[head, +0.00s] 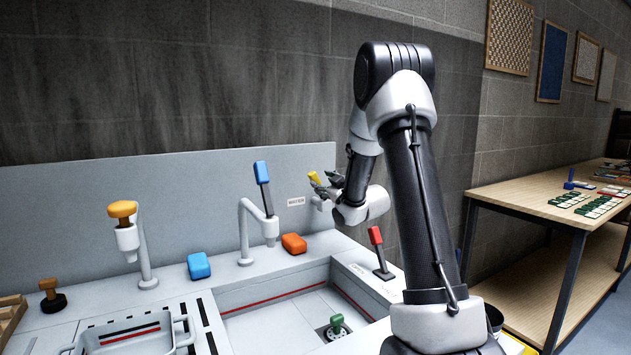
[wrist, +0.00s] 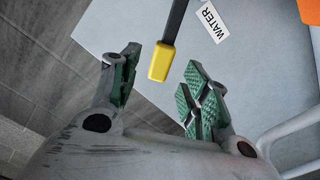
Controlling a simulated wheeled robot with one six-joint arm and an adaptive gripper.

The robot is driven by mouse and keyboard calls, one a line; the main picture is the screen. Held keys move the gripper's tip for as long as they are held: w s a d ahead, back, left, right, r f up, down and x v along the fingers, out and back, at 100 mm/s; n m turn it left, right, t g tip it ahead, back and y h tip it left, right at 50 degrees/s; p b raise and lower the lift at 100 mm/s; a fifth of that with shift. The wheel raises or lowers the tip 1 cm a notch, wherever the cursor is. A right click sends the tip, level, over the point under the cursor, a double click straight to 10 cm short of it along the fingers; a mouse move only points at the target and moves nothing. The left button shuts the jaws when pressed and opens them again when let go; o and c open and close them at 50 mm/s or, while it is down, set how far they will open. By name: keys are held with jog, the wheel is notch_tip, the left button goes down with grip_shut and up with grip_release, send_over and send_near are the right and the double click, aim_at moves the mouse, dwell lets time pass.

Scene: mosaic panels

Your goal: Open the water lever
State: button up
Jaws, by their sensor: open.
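The water lever has a black shaft and a yellow tip (wrist: 162,62), beside a white label reading WATER (wrist: 209,21). In the head view the yellow tip (head: 314,178) shows at the back panel, left of my gripper (head: 329,186); the rest of the lever is hard to make out there. In the wrist view my gripper (wrist: 163,80) is open, with green-padded fingers on either side of the yellow tip. Gaps show between the tip and both fingers, and nothing is held.
A tap with a blue lever (head: 262,173) stands left of my gripper, near an orange block (head: 294,243). A red-handled lever (head: 376,236) is below, beside the sink basin (head: 272,297). A wooden table (head: 540,205) stands at right.

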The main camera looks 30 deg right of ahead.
aim_at(317, 180)
jog(key=w, duration=0.6)
jog(key=shift+w+a, duration=0.25)
grip_shut()
